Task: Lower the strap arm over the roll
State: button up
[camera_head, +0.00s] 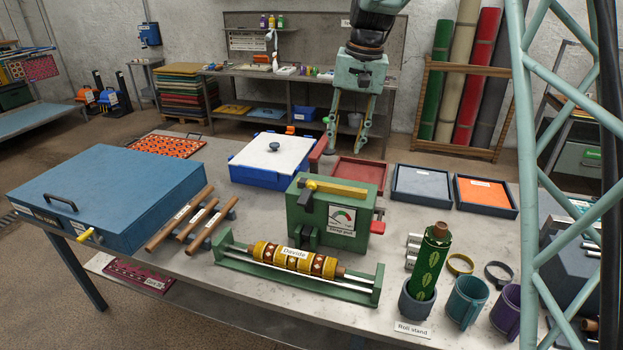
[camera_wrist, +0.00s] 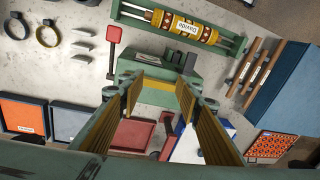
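A green strapping machine (camera_head: 317,222) with a dial on its front stands mid-table, and its label seems to read "Strap pull". A yellow bar (camera_head: 336,187), perhaps the strap arm, lies along its top; it also shows in the wrist view (camera_wrist: 161,85). A brown-and-yellow patterned roll (camera_head: 297,259) lies across a green cradle in front of the machine; it shows at the top of the wrist view (camera_wrist: 185,24). My gripper (camera_head: 345,150) is open and empty, pointing down above and behind the machine. In the wrist view its fingers (camera_wrist: 158,92) frame the yellow bar, apart from it.
Red-ended levers stick out at the machine's right (camera_head: 379,221) and back left (camera_head: 318,152). A blue case (camera_head: 105,195) and wooden rods (camera_head: 200,222) lie left. A white-lidded blue bin (camera_head: 272,160) and trays stand behind. A green roll (camera_head: 430,262) stands upright in a cup at right.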

jog(key=w+a+f+p, duration=0.4)
jog(key=w+a+f, duration=0.3)
jog(key=w, duration=0.3)
jog(key=shift+a+f+g, duration=0.25)
jog(key=shift+a+g, duration=0.15)
jog(key=shift+a, duration=0.15)
jog(key=shift+f, duration=0.2)
jog(key=shift+a+f+p, duration=0.2)
jog(key=shift+a+f, duration=0.1)
jog(key=shift+f, duration=1.9)
jog(key=shift+a+f+p, duration=0.25)
jog(key=shift+a+f, duration=0.05)
jog(key=shift+f, duration=1.95)
jog(key=shift+a+f+p, duration=0.2)
jog(key=shift+a+f, duration=0.1)
jog(key=shift+f, duration=1.9)
grip_shut()
